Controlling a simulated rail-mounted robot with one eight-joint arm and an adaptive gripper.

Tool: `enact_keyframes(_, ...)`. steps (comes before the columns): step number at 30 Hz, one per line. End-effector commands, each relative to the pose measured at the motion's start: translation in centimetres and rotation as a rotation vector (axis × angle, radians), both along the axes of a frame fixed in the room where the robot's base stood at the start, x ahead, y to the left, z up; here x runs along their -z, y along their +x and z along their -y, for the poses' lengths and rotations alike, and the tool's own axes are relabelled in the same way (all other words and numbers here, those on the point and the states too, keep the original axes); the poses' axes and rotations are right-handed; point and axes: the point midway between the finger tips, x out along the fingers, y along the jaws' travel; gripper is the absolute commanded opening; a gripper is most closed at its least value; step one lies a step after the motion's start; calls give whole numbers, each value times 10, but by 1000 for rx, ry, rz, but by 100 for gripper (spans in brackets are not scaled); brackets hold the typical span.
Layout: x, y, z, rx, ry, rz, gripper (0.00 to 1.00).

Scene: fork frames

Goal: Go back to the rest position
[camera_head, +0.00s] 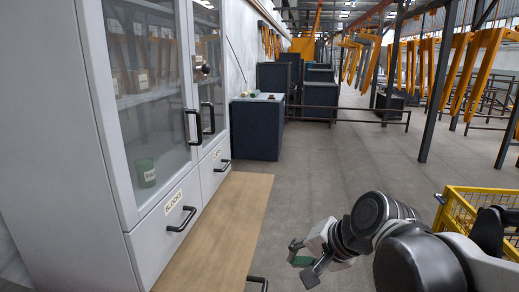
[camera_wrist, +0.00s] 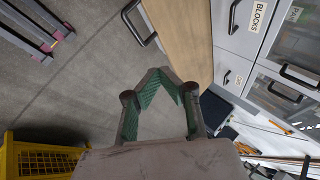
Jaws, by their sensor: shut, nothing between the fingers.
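My gripper (camera_head: 301,262) is at the lower middle of the head view, in the air to the right of the wooden top (camera_head: 232,225). It is held apart from the cabinet (camera_head: 50,130). In the wrist view its two green-padded fingers (camera_wrist: 163,82) come together at the tips, with nothing between them. The wooden top (camera_wrist: 182,30) and the cabinet drawer labelled BLOCKS (camera_wrist: 240,25) show beyond the fingers. No rest position is marked in either view.
The cabinet's glass doors and drawers are shut; a green labelled container (camera_head: 146,172) stands behind the glass. A yellow crate (camera_head: 450,210) stands at right. A dark blue unit (camera_head: 258,130) is further back. Grey floor (camera_head: 340,160) is open in the middle.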

Motion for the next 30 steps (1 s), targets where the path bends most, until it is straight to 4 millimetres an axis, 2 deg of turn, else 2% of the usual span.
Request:
enact_keyframes(1, -5, -12, 12, -21, -62, 25, 0)
enact_keyframes(9, -14, -63, 72, -170, -420, 134, 0)
enact_keyframes(15, -17, -91, 105, -268, -630, 174, 0)
enact_keyframes(21, -17, -102, 119, -313, -719, 186, 0)
enact_keyframes(30, -17, -102, 120, -315, -722, 187, 0)
